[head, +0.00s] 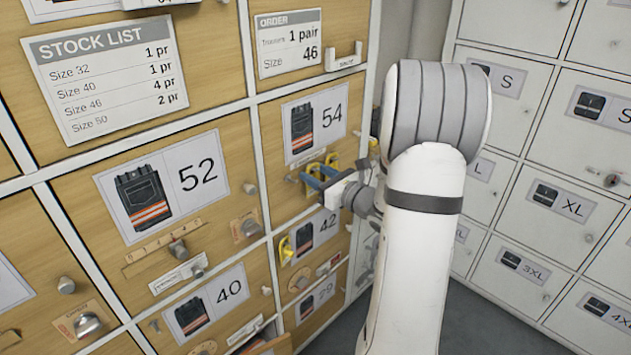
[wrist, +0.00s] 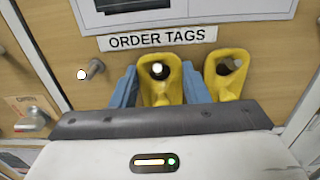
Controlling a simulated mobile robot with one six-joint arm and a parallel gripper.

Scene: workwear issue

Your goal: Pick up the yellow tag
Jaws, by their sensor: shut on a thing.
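Two yellow tags hang on pegs below the "ORDER TAGS" label (wrist: 157,38) in the wrist view. My gripper (wrist: 160,88) has its blue fingers on either side of the left yellow tag (wrist: 160,70) and is shut on it. A peg shows through this tag's hole. The right yellow tag (wrist: 226,72) hangs just beside the right finger, outside the grip. In the head view my gripper (head: 318,176) is at the drawer front marked 54, and a yellow tag (head: 332,160) shows beside it. The lower parts of both tags are hidden behind the gripper body.
Another yellow tag (head: 285,250) hangs lower, by the drawer marked 42 (head: 318,232). A small knob (wrist: 95,68) sticks out left of the tags. Grey lockers (head: 545,190) stand at the right. A drawer at the bottom (head: 268,345) appears partly open.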

